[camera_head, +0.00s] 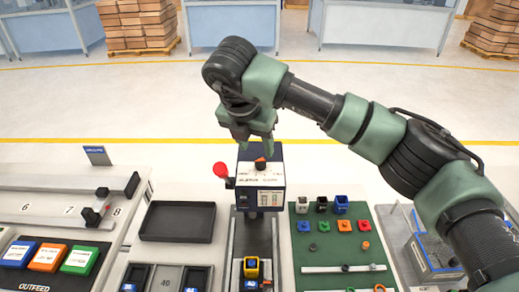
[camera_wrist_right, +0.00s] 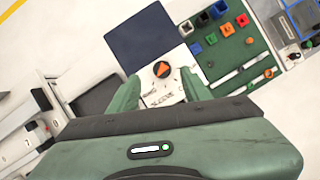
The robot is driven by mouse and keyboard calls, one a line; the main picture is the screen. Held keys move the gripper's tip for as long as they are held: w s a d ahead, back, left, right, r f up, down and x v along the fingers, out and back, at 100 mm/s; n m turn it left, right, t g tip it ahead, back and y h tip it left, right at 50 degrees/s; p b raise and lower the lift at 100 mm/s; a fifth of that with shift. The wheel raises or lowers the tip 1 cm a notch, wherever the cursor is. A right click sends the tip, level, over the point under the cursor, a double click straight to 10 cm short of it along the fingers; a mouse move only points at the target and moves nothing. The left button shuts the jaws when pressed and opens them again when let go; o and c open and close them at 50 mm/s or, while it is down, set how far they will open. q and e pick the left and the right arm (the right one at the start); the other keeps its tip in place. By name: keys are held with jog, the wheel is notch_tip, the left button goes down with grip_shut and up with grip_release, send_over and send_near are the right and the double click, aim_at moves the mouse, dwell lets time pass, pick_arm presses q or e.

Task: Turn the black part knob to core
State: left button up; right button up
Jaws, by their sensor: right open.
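The knob (camera_head: 260,163) is on top of a dark blue and white box (camera_head: 270,193) in the middle of the head view. In the right wrist view the knob (camera_wrist_right: 162,69) is a round black dial with an orange pointer, on a white face with small print I cannot read. My right gripper (camera_head: 256,142) points down just above the box. In the wrist view its two green fingers (camera_wrist_right: 158,84) are apart, one on each side of the knob, with nothing between them. Contact with the knob cannot be told. My left gripper is not in view.
A red ball-ended lever (camera_head: 221,170) sticks out left of the box. A green board (camera_head: 325,245) with coloured parts lies to the right, an empty black tray (camera_head: 178,222) to the left. A yellow part (camera_head: 251,267) sits on the track in front.

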aim_at(260, 160)
jog(key=f+p, duration=0.2)
jog(key=f, duration=0.1)
jog(key=shift+w+d, duration=0.15)
jog(key=shift+d, duration=0.2)
jog(key=shift+x, duration=1.1)
jog(key=shift+w+f, duration=0.15)
jog(key=shift+w, duration=0.2)
jog(key=shift+s, duration=0.15)
grip_shut()
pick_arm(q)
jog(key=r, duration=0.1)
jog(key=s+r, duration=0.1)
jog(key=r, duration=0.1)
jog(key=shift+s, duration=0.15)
